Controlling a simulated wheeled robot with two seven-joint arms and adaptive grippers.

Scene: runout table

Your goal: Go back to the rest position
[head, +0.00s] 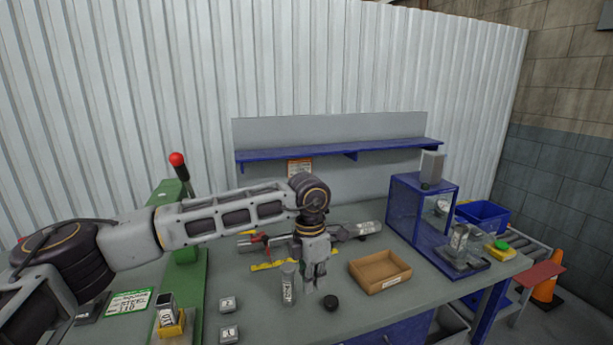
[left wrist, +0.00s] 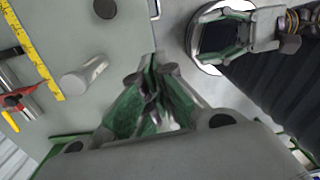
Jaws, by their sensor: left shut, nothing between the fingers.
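My left arm reaches in from the left in the head view. My left gripper (head: 315,284) points down above the bench (head: 235,268), shut and empty. Its shut fingers also show in the left wrist view (left wrist: 152,82). A grey labelled cylinder (head: 288,284) stands just left of it in the head view. A black round piece (head: 331,302) lies just right of it. What looks like my right gripper (left wrist: 240,38) shows at the upper right of the left wrist view. Its jaw state is unclear, and it is outside the head view.
An open cardboard tray (head: 380,271) is right of my gripper. Behind are a yellow rule (head: 268,267) and tools. A green press (head: 190,290) stands left, a blue frame (head: 405,205) right. A blue shelf (head: 300,153) runs along the back.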

